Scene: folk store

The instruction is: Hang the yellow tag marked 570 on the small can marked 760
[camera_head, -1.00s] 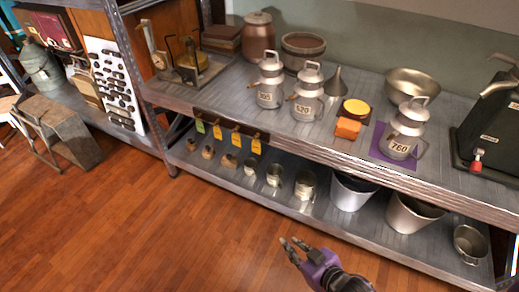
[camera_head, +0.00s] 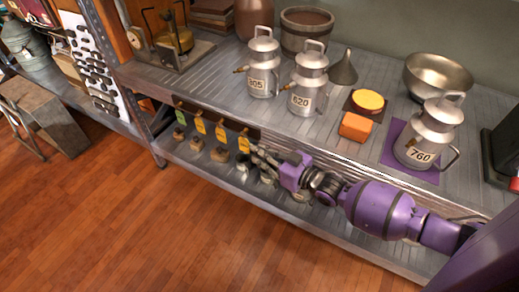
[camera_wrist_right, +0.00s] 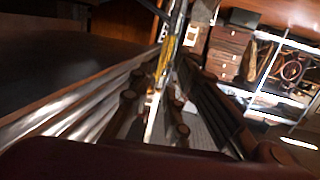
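The small can marked 760 (camera_head: 436,124) stands upright on a purple mat on the upper shelf at the right in the head view. Several tags hang from pegs along the shelf's front edge: a green one (camera_head: 181,117), a yellow one (camera_head: 200,125), and orange-yellow ones (camera_head: 220,132) and (camera_head: 243,143). Their numbers are too small to read. My right gripper (camera_head: 258,155) is beside the rightmost tag. In the right wrist view its fingers (camera_wrist_right: 155,105) are apart, with a yellow strip (camera_wrist_right: 167,62) showing beyond and between them. My left gripper is not in view.
Cans marked 805 (camera_head: 261,68) and 620 (camera_head: 308,80) stand on the upper shelf. An orange block (camera_head: 356,127), a yellow round piece (camera_head: 368,101), a funnel (camera_head: 343,69) and a bowl (camera_head: 438,76) are nearby. My right arm crosses before the lower shelf.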

